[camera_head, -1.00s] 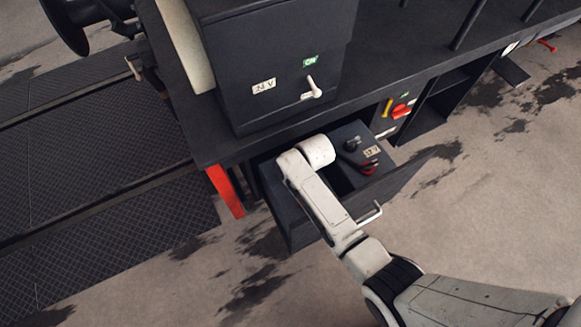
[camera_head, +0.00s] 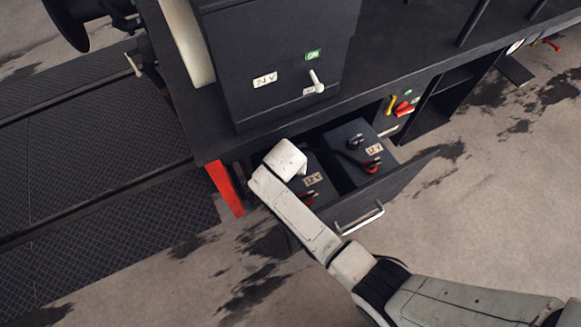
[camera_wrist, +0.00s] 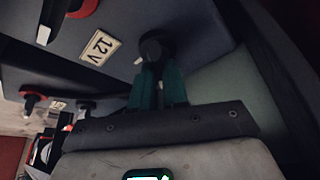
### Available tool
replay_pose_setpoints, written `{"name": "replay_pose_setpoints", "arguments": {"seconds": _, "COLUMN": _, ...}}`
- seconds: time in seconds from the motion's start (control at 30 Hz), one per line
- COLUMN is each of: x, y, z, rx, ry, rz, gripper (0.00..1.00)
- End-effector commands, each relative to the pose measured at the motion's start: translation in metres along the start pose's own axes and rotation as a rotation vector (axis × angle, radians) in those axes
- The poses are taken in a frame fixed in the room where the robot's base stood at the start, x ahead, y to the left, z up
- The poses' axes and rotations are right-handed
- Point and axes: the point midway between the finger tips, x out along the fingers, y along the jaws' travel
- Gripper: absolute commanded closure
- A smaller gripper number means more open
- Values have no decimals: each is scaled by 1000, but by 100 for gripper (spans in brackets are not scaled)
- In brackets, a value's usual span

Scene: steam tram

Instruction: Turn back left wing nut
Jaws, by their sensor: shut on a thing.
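In the wrist view, the teal fingers of my gripper (camera_wrist: 159,86) are shut at the round black terminal (camera_wrist: 155,46) of the left battery (camera_wrist: 195,22). The left wing nut there is hidden between the fingertips and cannot be made out; only a small pale bit shows beside them. In the head view, the left battery's 12 V label (camera_head: 313,180) and red terminal (camera_head: 308,197) show beside my wrist, which hides the gripper and the black terminal.
The right battery (camera_head: 352,163) stands beside it in the open drawer, whose bar handle (camera_head: 360,218) faces front. The dark cabinet with a white lever (camera_head: 317,82) overhangs the drawer's back. A red post (camera_head: 225,188) stands to the left. Floor at right is clear.

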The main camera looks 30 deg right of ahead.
Motion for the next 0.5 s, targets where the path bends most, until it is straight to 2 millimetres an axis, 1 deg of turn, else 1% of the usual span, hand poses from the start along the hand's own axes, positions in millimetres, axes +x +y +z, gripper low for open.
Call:
{"name": "replay_pose_setpoints", "arguments": {"seconds": 0.03, "x": 2, "y": -1, "z": 1, "rx": 34, "ry": -1, "rz": 16, "gripper": 100}}
{"name": "replay_pose_setpoints", "arguments": {"seconds": 0.2, "x": 2, "y": -2, "z": 1, "rx": 153, "ry": -1, "rz": 64, "gripper": 100}}
{"name": "replay_pose_setpoints", "arguments": {"seconds": 0.5, "x": 1, "y": -2, "z": 0, "rx": 289, "ry": -2, "rz": 120, "gripper": 100}}
